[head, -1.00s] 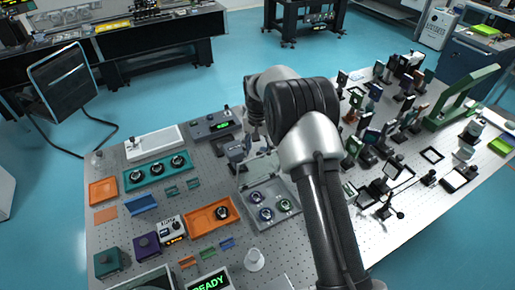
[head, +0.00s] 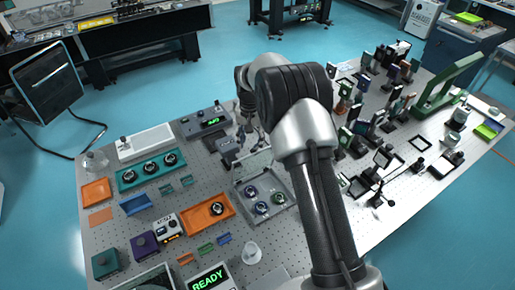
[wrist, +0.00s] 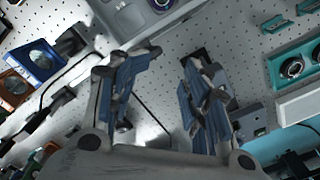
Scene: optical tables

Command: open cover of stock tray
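The grey stock tray (head: 284,222) stands on the perforated table in the head view, with round mounted optics inside. A pale see-through panel (head: 252,162), apparently its cover, stands raised along the tray's back edge. Part of the tray shows at the top of the wrist view (wrist: 122,22). My gripper (head: 232,150) is just behind and left of the raised panel in the head view. In the wrist view my gripper's (wrist: 165,75) blue-padded fingers are wide apart with nothing between them. I cannot tell whether a finger touches the panel.
An orange tray (head: 190,222) and a teal tray (head: 127,180) lie to the left. A grey control box (head: 205,123) with a green display stands behind. Many upright optics (head: 372,125) crowd the right side. A glass dish (head: 251,254) stands in front.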

